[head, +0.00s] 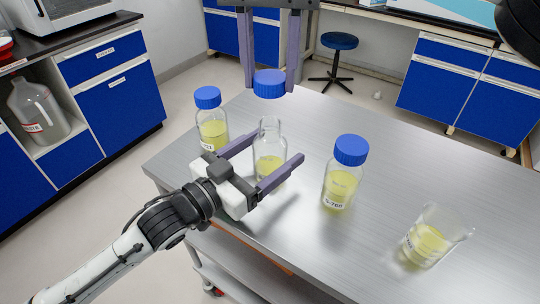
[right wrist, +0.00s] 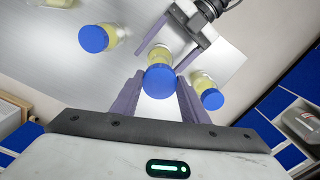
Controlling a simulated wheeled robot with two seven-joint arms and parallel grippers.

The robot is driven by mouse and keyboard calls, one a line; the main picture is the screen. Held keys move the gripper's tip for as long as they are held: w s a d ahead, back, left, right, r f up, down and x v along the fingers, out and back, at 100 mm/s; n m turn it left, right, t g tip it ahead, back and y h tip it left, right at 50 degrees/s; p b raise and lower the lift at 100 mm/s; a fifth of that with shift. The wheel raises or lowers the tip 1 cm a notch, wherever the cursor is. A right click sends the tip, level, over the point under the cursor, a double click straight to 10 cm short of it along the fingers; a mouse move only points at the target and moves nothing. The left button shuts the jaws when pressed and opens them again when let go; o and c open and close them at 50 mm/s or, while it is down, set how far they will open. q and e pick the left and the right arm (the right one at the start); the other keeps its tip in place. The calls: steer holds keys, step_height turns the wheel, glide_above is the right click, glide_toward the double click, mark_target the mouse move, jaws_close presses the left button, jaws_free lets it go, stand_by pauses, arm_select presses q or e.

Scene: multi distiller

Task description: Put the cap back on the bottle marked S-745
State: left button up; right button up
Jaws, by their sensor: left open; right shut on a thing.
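An uncapped clear bottle (head: 270,142) with yellow liquid stands upright on the steel table in the head view; its label is hidden, so I cannot read its mark. My left gripper (head: 277,147) is open, with one finger on each side of this bottle; touching is unclear. My right gripper (head: 270,86) is shut on a blue cap (head: 270,77) and holds it above the bottle's open neck, with a gap between. In the right wrist view the cap (right wrist: 159,81) sits between the fingertips, covering part of the bottle (right wrist: 160,54) below.
A blue-capped bottle (head: 211,122) with a partly hidden label stands left of the open one. A capped bottle marked S-760 (head: 341,180) stands to the right. A beaker (head: 430,240) of yellow liquid stands near the front right. The table (head: 430,165) is clear at back right.

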arm_select(q)
steer(key=c, duration=1.6)
arm_select(e)
glide_above(269, 122)
steer(key=shift+f, duration=2.5)
steer(key=shift+f, duration=0.9)
steer(key=shift+f, duration=0.55)
